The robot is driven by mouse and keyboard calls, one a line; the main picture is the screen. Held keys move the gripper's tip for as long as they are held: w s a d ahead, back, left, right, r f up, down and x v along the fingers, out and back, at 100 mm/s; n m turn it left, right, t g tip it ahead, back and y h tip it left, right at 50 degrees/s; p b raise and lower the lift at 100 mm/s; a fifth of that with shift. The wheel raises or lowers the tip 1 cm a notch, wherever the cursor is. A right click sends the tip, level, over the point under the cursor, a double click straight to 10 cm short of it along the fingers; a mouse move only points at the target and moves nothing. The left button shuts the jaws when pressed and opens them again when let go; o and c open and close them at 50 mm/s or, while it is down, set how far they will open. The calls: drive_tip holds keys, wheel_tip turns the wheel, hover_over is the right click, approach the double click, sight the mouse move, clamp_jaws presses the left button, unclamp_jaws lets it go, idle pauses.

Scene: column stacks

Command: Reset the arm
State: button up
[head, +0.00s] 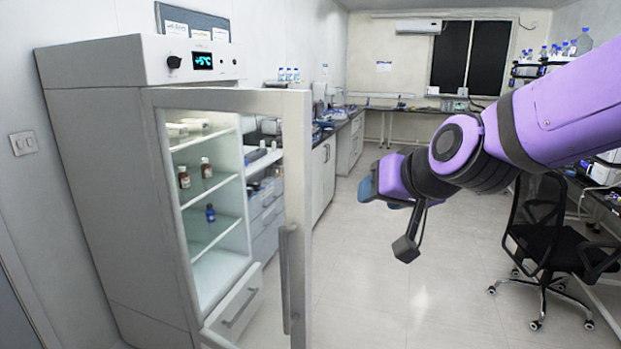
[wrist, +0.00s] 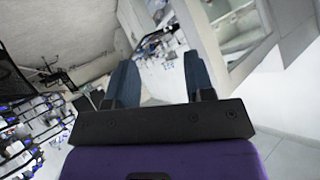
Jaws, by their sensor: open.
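My purple arm reaches in from the right in the head view, and my gripper (head: 366,190) hangs in free air over the floor, right of the fridge door. The wrist view shows my gripper (wrist: 160,82) with its two blue fingers apart and nothing between them. The gripper touches nothing that I can see.
A tall fridge (head: 110,190) stands at the left with its glass door (head: 296,150) swung open toward me. Its shelves hold a few small bottles (head: 206,167). A black office chair (head: 548,235) is at the right. Benches line the back. The middle floor (head: 380,290) is clear.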

drive_tip(key=s+d+g+h, duration=0.4)
drive_tip(key=s+d, duration=1.4)
drive_tip(key=shift+d+r+m+g+h, duration=0.3)
drive_tip(key=shift+d+r+h, duration=0.1)
drive_tip(key=shift+r, duration=0.05)
drive_tip(key=shift+a, duration=0.1)
drive_tip(key=shift+c, duration=0.6)
